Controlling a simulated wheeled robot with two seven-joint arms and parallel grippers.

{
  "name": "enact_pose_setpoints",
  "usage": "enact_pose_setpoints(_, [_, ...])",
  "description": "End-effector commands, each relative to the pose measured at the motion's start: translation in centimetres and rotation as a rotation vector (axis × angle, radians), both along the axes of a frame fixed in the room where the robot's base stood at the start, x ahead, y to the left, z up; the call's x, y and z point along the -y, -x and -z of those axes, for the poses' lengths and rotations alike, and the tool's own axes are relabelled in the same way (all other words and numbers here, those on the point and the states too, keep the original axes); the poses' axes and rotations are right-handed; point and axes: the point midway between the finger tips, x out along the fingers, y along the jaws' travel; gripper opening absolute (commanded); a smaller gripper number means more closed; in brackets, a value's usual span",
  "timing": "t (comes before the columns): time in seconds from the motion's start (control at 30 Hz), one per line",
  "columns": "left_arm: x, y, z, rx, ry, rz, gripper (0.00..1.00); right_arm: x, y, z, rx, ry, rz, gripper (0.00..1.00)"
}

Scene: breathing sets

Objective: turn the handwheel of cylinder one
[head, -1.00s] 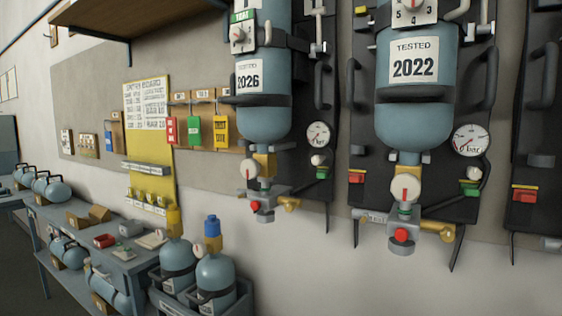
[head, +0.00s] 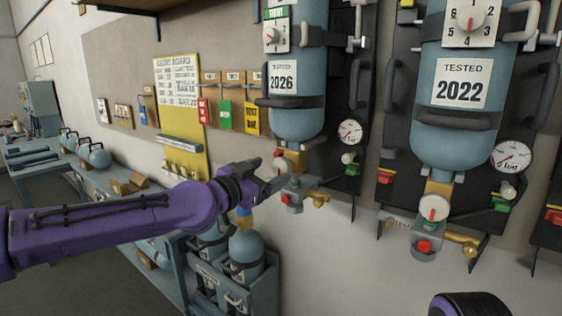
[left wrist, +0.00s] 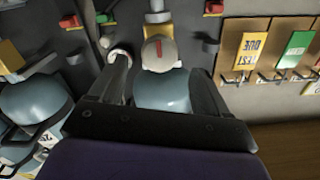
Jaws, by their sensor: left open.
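The tested-2026 cylinder (head: 298,108) hangs on the wall panel. Its round pale handwheel (head: 283,164) sits under its neck by a brass fitting. My left gripper (head: 275,174) is at this handwheel and partly hides it. In the left wrist view the handwheel (left wrist: 159,54) shows a red mark like a 1. The open left fingers (left wrist: 160,82) stand on either side, with the handwheel just beyond or between their tips; contact cannot be told. The gap holds nothing gripped. My right gripper's fingers do not show.
Pressure gauges (head: 349,132), a red knob and brass outlets stick out nearby. Cylinders in a grey crate (head: 262,290) stand below. A bench (head: 110,185) is at the left.

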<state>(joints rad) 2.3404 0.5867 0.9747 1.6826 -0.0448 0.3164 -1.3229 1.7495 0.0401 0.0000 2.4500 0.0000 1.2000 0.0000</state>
Motion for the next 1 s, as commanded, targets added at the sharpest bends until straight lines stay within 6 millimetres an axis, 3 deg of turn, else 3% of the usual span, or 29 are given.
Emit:
enact_pose_setpoints(0.03, [0.8, -1.0, -0.2, -0.005, 0.000, 0.001, 0.77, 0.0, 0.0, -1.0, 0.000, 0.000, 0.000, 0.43])
enact_pose_setpoints(0.23, [2.8, -3.8, -0.2, -0.004, 0.001, 0.000, 0.77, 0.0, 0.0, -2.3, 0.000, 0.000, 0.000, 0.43])
enact_pose_setpoints(0.6, [3.4, -4.6, 0.1, -0.003, 0.000, -0.001, 0.77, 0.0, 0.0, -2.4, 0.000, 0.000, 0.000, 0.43])
enact_pose_setpoints(0.77, [3.4, -4.6, 0.1, -0.003, 0.000, -0.001, 0.25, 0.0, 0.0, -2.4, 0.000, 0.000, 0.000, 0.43])
enact_pose_setpoints(1.0, [3.4, -4.6, 0.1, -0.003, 0.003, 0.000, 0.22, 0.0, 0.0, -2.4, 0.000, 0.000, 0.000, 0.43])
